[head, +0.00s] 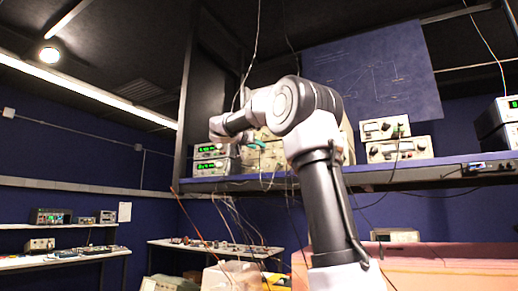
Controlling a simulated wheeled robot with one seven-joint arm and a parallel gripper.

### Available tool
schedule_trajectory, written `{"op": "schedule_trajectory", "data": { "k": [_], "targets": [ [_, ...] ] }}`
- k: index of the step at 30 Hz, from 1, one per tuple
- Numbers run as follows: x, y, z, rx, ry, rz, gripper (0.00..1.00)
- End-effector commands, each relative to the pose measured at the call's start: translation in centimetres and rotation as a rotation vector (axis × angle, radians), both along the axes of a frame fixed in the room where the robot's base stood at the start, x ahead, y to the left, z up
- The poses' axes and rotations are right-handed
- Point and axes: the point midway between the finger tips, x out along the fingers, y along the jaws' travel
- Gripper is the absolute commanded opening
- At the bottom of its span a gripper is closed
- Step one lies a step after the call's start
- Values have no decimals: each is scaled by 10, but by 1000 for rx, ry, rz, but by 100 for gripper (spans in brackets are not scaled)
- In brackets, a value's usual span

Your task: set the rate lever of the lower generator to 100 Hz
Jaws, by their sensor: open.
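Two stacked instruments with green lit displays stand on the blue shelf left of my wrist: an upper unit (208,150) and a lower unit (210,167). Another stack, of beige units with dials, stands right of my arm: an upper unit (383,128) and a lower unit (399,149). I cannot tell from this view which unit is the lower generator, and no rate lever can be made out.
The shelf (440,171) runs across at mid height, with dark boxes (497,122) at its right end. Several wires hang around my arm and below the shelf. A pink foam block (450,262) is at lower right. Side benches (60,261) with instruments are at left.

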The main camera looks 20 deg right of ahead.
Motion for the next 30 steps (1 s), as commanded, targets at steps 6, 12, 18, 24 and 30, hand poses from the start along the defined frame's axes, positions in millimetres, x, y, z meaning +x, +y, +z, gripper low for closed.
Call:
{"op": "schedule_trajectory", "data": {
  "k": [6,12,18,24,30],
  "targets": [
    [15,-20,0,-1,1,-1,41],
    [18,-23,0,-1,1,1,41],
    [17,-23,0,-1,1,1,22],
    [17,-22,0,-1,1,1,0],
    [17,-22,0,0,1,1,0]
  ]
}}
